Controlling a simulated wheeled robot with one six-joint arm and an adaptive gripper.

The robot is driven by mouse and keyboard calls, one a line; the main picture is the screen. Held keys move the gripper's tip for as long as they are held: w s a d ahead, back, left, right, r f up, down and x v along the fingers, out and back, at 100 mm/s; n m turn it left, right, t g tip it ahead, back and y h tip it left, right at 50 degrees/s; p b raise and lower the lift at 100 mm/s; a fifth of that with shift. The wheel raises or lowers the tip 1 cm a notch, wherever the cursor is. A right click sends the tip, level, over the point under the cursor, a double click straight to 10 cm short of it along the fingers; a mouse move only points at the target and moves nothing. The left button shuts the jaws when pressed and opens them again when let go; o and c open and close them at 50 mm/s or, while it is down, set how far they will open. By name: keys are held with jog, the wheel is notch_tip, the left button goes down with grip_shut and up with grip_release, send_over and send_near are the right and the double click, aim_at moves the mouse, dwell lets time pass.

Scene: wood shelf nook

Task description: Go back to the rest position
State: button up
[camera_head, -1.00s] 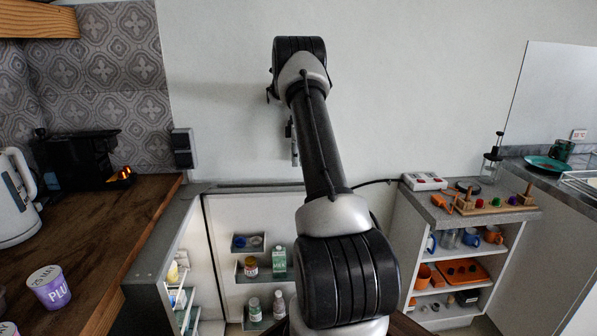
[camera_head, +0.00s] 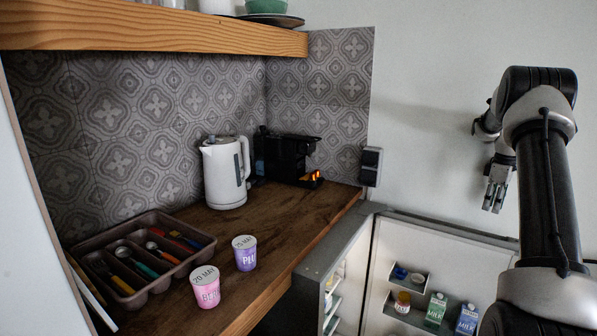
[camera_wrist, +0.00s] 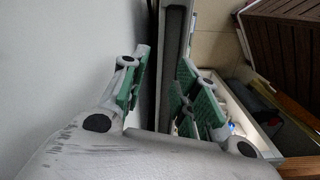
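My gripper (camera_head: 494,192) hangs at the right of the head view, fingers pointing down, in front of the white wall and above the open fridge. In the wrist view, my gripper (camera_wrist: 164,62) shows two grey fingers with green pads. They stand apart with nothing between them, so it is open and empty. My arm rises at the right edge of the head view, bent at the elbow.
The open fridge (camera_head: 348,235) has milk cartons (camera_head: 436,309) in its door. The wooden counter (camera_head: 290,222) holds a kettle (camera_head: 226,175), coffee machine (camera_head: 287,158), cutlery tray (camera_head: 150,287), purple cup (camera_head: 245,254) and pink cup (camera_head: 206,289). A wooden shelf (camera_head: 150,30) overhangs it.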

jog(key=s+a+f+m, duration=0.3)
jog(key=s, duration=0.1)
jog(key=s+a+r+m+t, duration=0.1)
jog(key=s+a+r, duration=0.5)
jog(key=s+a, duration=0.4)
jog(key=s+a+r+m+t, duration=0.2)
jog(key=s+a+r, duration=0.5)
jog(key=s+a, duration=0.4)
jog(key=s+a+r+m+t, duration=0.1)
jog(key=s+a+r, duration=0.5)
jog(key=s+a, duration=0.4)
jog(key=shift+s+a+r+m, duration=0.15)
jog(key=shift+s+r+m, duration=0.15)
jog(key=shift+s, duration=0.15)
